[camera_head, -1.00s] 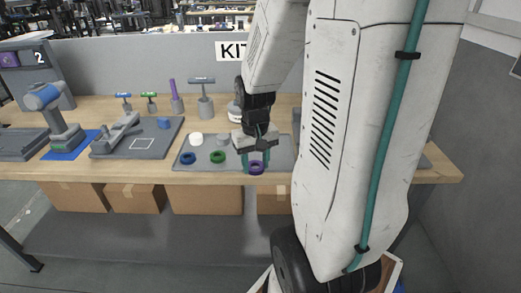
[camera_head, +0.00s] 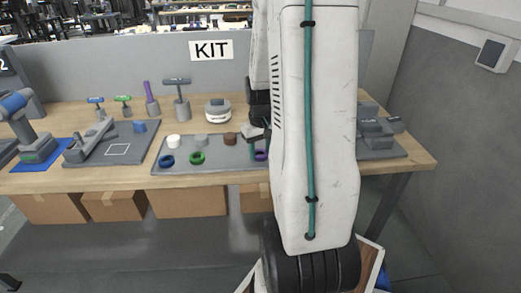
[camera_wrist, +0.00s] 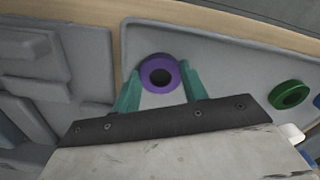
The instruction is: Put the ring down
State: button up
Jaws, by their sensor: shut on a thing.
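The purple ring (camera_wrist: 160,73) sits between the two teal fingertips of my gripper (camera_wrist: 158,85) in the wrist view, and they are shut on it. The grey tray (camera_wrist: 215,75) lies below it; I cannot tell whether the ring touches the tray. In the head view my arm hides most of the gripper (camera_head: 257,150) and part of the purple ring (camera_head: 261,155). There the ring appears at the tray's right part, to the right of the green ring (camera_head: 197,158) and the blue ring (camera_head: 167,161).
White (camera_head: 173,142), grey and brown (camera_head: 230,139) round pieces stand at the tray's back. A grey fixture (camera_head: 376,135) stands at the right of the wooden table (camera_head: 420,161). Several tools (camera_head: 178,100) stand behind. Cardboard boxes (camera_head: 190,201) sit under the table.

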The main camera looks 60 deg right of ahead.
jog(key=o, duration=0.8)
jog(key=shift+f, duration=0.1)
notch_tip(320, 180, up, 12)
jog(key=a+r+n, duration=0.1)
jog(key=a+r, duration=0.3)
jog(key=a, duration=0.4)
jog(key=s+a+r+n, duration=0.1)
jog(key=s+a, duration=0.2)
jog(key=a, duration=0.4)
jog(key=s+a+r+n, duration=0.1)
jog(key=s+a+n, duration=0.1)
jog(key=s+a, duration=0.2)
jog(key=s+a+r+n+t, duration=0.1)
jog(key=s+a, duration=0.3)
jog(key=a, duration=0.7)
jog(key=shift+s+a+r, duration=0.1)
jog(key=shift+s+r, duration=0.15)
jog(key=shift+r, duration=0.35)
